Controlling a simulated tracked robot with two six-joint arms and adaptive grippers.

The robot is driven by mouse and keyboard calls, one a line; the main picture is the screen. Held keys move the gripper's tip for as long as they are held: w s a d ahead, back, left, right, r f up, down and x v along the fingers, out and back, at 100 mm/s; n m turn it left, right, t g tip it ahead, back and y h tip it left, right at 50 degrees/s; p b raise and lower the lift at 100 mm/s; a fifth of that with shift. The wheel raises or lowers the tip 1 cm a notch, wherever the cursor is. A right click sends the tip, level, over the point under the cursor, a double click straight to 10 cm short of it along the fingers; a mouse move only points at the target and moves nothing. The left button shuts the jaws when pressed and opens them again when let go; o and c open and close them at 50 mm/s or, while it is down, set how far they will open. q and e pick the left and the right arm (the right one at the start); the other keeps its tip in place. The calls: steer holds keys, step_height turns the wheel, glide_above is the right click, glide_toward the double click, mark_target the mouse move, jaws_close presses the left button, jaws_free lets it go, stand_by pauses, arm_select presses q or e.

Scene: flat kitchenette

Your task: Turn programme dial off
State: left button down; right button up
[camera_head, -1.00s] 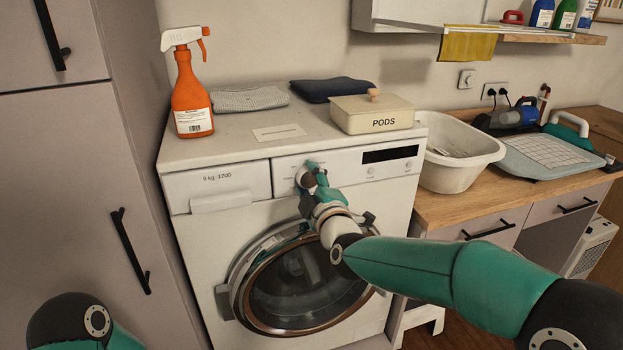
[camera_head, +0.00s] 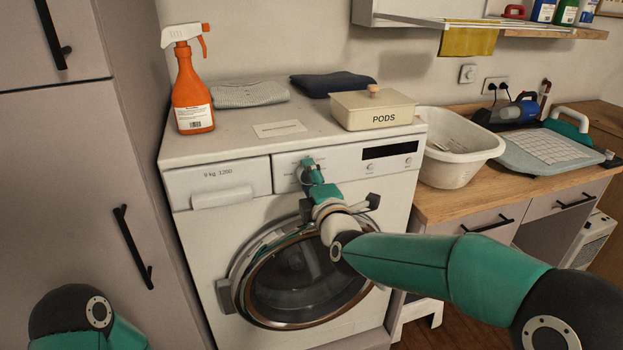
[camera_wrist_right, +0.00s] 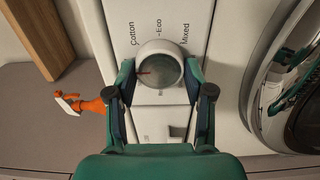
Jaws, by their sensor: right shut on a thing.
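The washing machine (camera_head: 205,262) stands in the middle of the head view, its round door (camera_head: 300,285) shut. Its programme dial (camera_wrist_right: 160,65) is a pale round knob in the right wrist view, with a reddish mark pointing to picture left. Printed words Cotton, Eco and Mixed lie beside it. My right gripper (camera_wrist_right: 163,88) has a finger on either side of the dial and is shut on it; it also shows at the panel in the head view (camera_head: 309,175), mostly hiding the dial. Only part of my left arm shows at bottom left; its gripper is out of view.
On the machine's top stand an orange spray bottle (camera_head: 192,95), folded cloths (camera_head: 249,94) and a PODS box (camera_head: 372,112). A white basin (camera_head: 458,165) sits on the wooden counter (camera_head: 445,208) at right. A tall cabinet (camera_head: 70,190) closes off the left.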

steer(key=shift+d+f, duration=0.1)
steer(key=shift+f, duration=0.35)
steer(key=o, duration=1.2)
steer(key=shift+w, duration=0.1)
steer(key=shift+c, duration=0.2)
steer(key=shift+r, duration=0.25)
steer(key=v, duration=1.2)
